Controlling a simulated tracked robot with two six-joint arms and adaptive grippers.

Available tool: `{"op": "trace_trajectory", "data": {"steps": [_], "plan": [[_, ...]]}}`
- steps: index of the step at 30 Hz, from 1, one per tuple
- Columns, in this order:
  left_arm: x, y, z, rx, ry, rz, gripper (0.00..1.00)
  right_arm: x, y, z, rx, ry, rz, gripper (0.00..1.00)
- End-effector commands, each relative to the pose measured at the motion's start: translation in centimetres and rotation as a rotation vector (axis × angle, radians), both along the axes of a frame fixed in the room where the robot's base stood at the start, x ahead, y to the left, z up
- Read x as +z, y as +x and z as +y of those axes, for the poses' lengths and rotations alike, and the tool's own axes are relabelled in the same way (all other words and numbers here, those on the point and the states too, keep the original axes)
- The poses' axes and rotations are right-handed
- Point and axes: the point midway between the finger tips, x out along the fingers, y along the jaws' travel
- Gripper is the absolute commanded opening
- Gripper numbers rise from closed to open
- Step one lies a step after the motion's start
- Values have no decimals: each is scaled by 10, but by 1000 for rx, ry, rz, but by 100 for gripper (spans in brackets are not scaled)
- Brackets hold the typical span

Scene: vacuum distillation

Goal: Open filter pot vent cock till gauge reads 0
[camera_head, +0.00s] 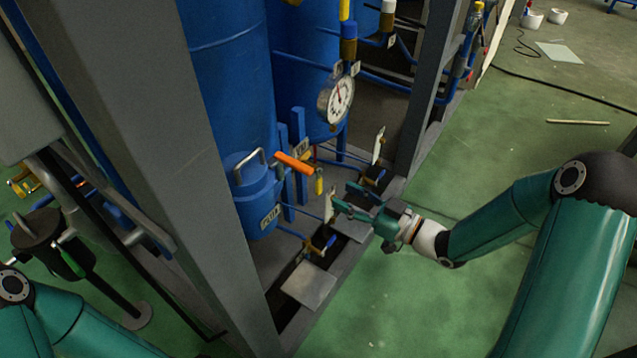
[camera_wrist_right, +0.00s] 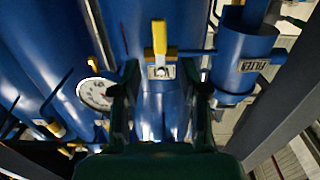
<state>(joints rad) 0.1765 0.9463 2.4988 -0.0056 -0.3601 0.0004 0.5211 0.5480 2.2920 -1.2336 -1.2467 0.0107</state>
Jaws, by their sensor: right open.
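The filter pot (camera_head: 256,199) is a small blue cylinder with a label and a bent metal handle on its lid; it also shows at the right in the right wrist view (camera_wrist_right: 240,62). A yellow lever (camera_head: 319,182) hangs beside the pot; in the right wrist view a yellow lever (camera_wrist_right: 159,38) stands beyond and between my fingers. The round white gauge (camera_head: 341,98) has a red needle; its figures are too small to read. My right gripper (camera_head: 342,195) is open and empty, apart from the yellow lever. My left gripper is out of view; part of its arm shows at the lower left.
An orange handle (camera_head: 294,163) sticks out beside the pot. A grey steel post (camera_head: 176,160) stands at the left. The green floor (camera_head: 480,150) at the right is mostly clear.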

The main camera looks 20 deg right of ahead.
Motion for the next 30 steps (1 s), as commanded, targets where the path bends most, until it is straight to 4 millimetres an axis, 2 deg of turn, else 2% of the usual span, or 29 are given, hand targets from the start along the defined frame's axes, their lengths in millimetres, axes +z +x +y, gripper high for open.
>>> {"op": "trace_trajectory", "data": {"steps": [6,12,25,30], "plan": [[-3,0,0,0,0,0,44,-1,35,29,4,0,-1,44],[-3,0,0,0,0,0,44,-1,56,44,1,0,0,44],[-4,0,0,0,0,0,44,0,62,48,-2,1,1,44],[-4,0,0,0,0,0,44,0,62,48,-2,0,1,15]]}}
